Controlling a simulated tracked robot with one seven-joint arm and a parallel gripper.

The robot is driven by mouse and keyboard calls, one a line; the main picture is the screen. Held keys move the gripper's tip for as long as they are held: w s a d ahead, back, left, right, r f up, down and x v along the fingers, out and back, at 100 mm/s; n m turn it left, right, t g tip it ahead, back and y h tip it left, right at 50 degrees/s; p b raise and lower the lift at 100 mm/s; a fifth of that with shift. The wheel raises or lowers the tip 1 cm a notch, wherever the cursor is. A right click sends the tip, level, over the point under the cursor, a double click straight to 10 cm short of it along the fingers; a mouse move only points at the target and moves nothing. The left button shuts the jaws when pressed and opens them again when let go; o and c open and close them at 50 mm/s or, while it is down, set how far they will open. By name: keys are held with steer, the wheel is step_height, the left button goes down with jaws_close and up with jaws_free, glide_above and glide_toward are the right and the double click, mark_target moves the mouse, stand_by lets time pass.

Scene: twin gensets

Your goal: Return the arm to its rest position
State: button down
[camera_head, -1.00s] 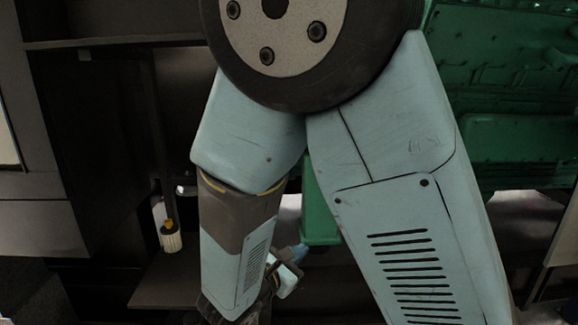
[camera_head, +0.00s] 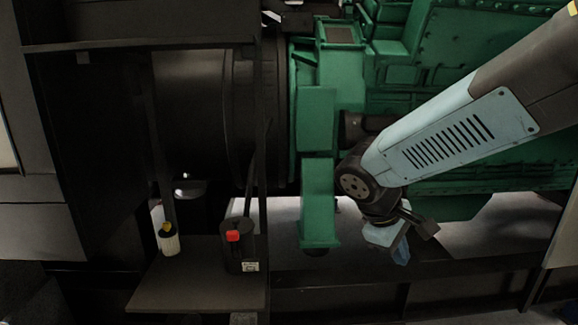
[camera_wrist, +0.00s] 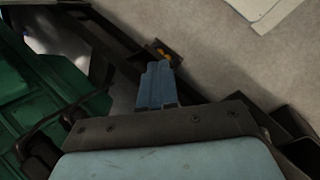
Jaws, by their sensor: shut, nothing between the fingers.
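My gripper (camera_head: 401,255) hangs at the end of my pale blue arm on the right of the head view, in front of the green engine (camera_head: 318,120). Its blue fingers point downward and are shut with nothing between them. In the wrist view the blue fingers (camera_wrist: 155,84) lie together at the centre. Behind them are a dark beam and a pale floor. The gripper appears apart from the things around it, though its distance from the engine is hard to judge.
A dark shelf (camera_head: 190,290) at lower left carries a black box with a red part (camera_head: 238,245). A white cylinder with a yellow top (camera_head: 169,240) stands near its back edge. A dark frame rail (camera_head: 340,270) runs below the engine. Pale floor (camera_wrist: 225,50) shows in the wrist view.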

steer(key=s+d+r+m+t+y, duration=0.2)
steer(key=s+r+m+t+y, duration=0.2)
steer(key=r+m, duration=0.4)
steer(key=shift+s+r+m+y, duration=0.3)
steer(key=shift+s+r+y, duration=0.45)
steer(key=shift+r, duration=0.3)
